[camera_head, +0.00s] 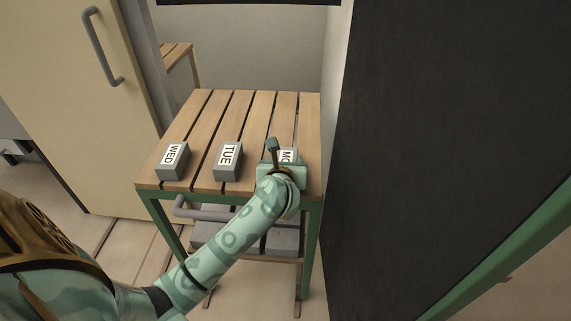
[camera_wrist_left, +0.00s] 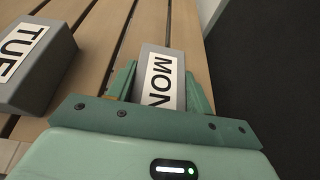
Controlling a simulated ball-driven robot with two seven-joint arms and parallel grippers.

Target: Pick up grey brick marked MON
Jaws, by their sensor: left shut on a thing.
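The grey brick marked MON (camera_wrist_left: 164,78) lies on the slatted table between the two fingers of my left gripper (camera_wrist_left: 160,88) in the left wrist view. The fingers are shut on its sides. In the head view my left gripper (camera_head: 282,158) covers most of the MON brick (camera_head: 288,155), and only part of its white label shows. I cannot tell whether the brick is clear of the slats. My right gripper is not in view.
The grey TUE brick (camera_head: 228,160) stands just left of the MON brick, and the grey WED brick (camera_head: 172,160) is farther left. The wooden slatted table (camera_head: 240,110) has free room at the back. A dark panel (camera_head: 440,130) rises close on the right.

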